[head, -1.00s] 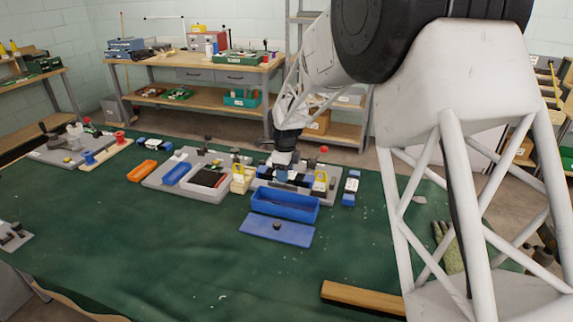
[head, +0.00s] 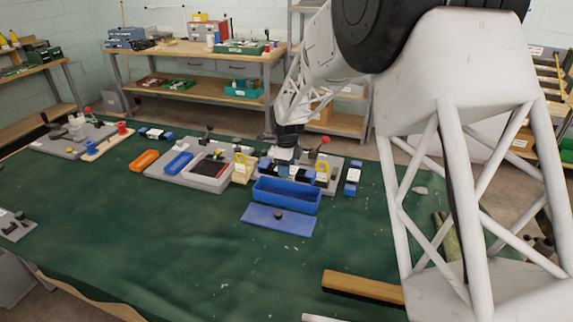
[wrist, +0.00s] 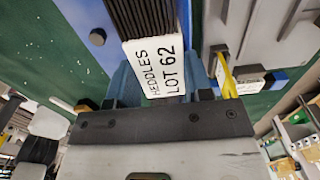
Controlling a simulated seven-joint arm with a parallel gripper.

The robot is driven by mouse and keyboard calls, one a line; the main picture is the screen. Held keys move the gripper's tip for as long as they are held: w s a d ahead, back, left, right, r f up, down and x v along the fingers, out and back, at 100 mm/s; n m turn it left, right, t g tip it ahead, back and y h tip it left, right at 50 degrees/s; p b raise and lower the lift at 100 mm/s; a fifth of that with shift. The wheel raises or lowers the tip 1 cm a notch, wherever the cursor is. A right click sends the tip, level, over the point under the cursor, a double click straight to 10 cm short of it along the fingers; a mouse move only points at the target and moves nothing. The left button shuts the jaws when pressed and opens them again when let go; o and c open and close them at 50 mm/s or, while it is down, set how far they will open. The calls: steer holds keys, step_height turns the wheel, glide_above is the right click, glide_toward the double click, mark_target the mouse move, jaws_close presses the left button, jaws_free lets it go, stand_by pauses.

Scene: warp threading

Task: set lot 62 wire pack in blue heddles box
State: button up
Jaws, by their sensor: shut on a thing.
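My gripper (head: 284,170) is shut on the wire pack, a black ribbed bundle (wrist: 145,18) with a white label reading "HEDDLES LOT 62" (wrist: 154,66). The label lies between the blue fingers in the wrist view. The open blue box (head: 286,196) stands on the green cloth, just in front of the gripper in the head view. Its inside looks empty from here. A blue lid (head: 277,219) with a dark knob lies flat before the box; it also seems to show in the wrist view (wrist: 85,18). The pack's far end is cut off there.
A grey fixture board (head: 338,168) with a yellow-tagged part and a red knob is behind the box. Another grey board (head: 160,175) with a blue tray stands left. An orange tray (head: 144,160) lies further left. The front cloth is mostly clear; a wooden bar (head: 362,286) lies front right.

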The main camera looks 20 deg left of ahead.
steer(key=shift+f, duration=1.95)
steer(key=shift+f, duration=0.8)
stand_by(1.7)
steer(key=o, duration=1.6)
steer(key=shift+r, duration=3.5)
